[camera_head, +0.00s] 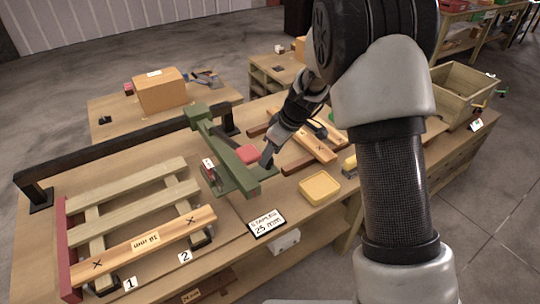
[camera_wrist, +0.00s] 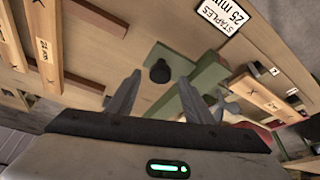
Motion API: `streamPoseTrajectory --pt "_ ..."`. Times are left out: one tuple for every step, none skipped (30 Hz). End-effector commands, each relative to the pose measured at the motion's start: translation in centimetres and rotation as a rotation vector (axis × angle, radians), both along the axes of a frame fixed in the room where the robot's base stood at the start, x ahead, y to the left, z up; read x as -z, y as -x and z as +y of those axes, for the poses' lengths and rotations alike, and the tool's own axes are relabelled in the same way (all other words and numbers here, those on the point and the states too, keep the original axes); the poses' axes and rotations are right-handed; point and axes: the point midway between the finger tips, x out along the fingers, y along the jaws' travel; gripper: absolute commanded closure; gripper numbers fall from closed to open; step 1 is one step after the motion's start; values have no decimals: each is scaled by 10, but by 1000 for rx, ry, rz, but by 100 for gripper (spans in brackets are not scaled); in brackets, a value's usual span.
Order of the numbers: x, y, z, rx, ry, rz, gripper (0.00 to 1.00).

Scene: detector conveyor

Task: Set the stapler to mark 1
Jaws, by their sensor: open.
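Mark 1 (camera_head: 130,284) and mark 2 (camera_head: 185,257) are white labels on the table's front part; the stapler stands right of both. In the wrist view, a dark round knob (camera_wrist: 160,72) shows between and beyond my open fingers (camera_wrist: 156,90), beside the green body (camera_wrist: 165,97). I cannot tell whether the fingers touch anything.
A "STAPLES 25 mm" sign (camera_head: 266,223) and a yellow tray (camera_head: 319,188) lie in front of the stapler. Loose planks (camera_head: 305,140) lie to its right. The black rail (camera_head: 120,148) runs along the back. A wooden crate (camera_head: 465,92) stands far right.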

Motion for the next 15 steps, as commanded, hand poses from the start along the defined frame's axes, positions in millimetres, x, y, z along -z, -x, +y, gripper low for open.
streamPoseTrajectory --pt "6 -1 2 0 1 2 53" --pt "8 -2 3 0 1 1 53" --pt "11 -2 4 0 1 1 53" --pt "12 -2 4 0 0 1 53" --pt "14 -3 5 1 0 2 53" --pt "15 -3 5 1 0 2 53" --pt "15 -3 5 1 0 2 53" --pt "16 -3 5 0 1 1 53" --pt "16 -3 5 0 1 1 53" --pt "16 -3 5 0 0 0 53" --pt "16 -3 5 0 0 0 53" --pt "16 -3 5 0 0 0 53" --pt "16 -3 5 0 0 0 53" --pt "15 -3 5 0 0 0 53" --pt "15 -3 5 0 0 0 58"
